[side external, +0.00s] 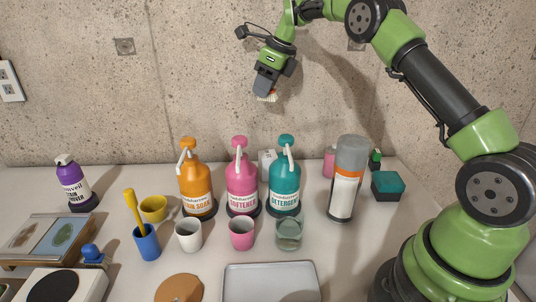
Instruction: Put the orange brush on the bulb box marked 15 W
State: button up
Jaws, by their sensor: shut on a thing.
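My gripper (267,92) is high in front of the concrete wall, well above the bottles, and points down. It is shut on a small brush (268,97) with pale bristles facing down. The fingers hide most of the brush body, and its orange colour hardly shows. A small white box (267,164) stands behind and between the pink and teal pump bottles, partly hidden by them. It may be a bulb box, but no 15 W mark can be read on it.
Orange (197,186), pink (242,190) and teal (285,188) pump bottles stand in a row. A spray can (347,178) and a teal-topped block (388,186) are to the right. Cups and a grey tray (270,283) are in front. The air around my gripper is clear.

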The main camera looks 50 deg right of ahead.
aim_at(260, 152)
notch_tip(260, 152, down, 15)
jog(key=shift+d, duration=0.15)
dwell(0.4)
jog(key=shift+f, duration=0.1)
jog(key=o, duration=0.9)
